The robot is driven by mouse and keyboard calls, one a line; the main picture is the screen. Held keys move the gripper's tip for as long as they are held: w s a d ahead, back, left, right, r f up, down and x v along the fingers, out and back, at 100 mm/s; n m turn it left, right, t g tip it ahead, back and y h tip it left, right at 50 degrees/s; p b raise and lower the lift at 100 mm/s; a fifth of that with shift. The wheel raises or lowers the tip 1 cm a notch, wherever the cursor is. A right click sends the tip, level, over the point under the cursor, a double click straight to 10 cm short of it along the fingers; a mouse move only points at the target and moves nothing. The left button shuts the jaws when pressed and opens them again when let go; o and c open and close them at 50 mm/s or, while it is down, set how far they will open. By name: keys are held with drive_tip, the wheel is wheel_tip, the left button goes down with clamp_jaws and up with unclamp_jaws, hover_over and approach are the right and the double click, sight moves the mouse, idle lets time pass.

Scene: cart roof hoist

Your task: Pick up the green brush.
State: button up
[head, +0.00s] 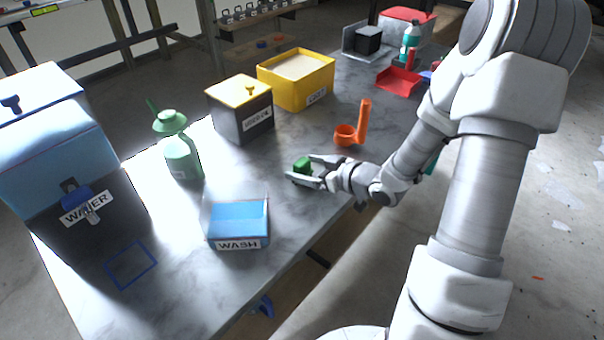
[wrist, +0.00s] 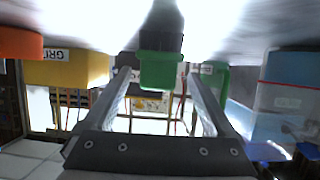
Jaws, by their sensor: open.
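The green brush (head: 302,163) is a small green block near the front edge of the grey table. In the wrist view the green brush (wrist: 160,70) shows between the two fingers, with a dark patch against the tabletop that may be bristles or shadow. My gripper (head: 300,171) is open, low over the table, with its fingers on either side of the brush. In the wrist view my gripper (wrist: 159,76) shows a gap between each finger and the green block. I cannot tell whether the brush's underside touches the table.
An orange cup-like holder (head: 346,135) stands behind my wrist. A blue-topped WASH box (head: 238,222) is at the front left. A green bottle (head: 181,155), a dark box with yellow lid (head: 241,108) and a yellow bin (head: 296,80) stand farther back. A WATER container (head: 75,190) is at far left.

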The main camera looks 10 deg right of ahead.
sight(294, 163)
drive_tip(key=b+x, duration=0.1)
drive_tip(key=x, duration=0.4)
clamp_jaws()
idle(0.4)
drive_tip(key=shift+r, duration=0.15)
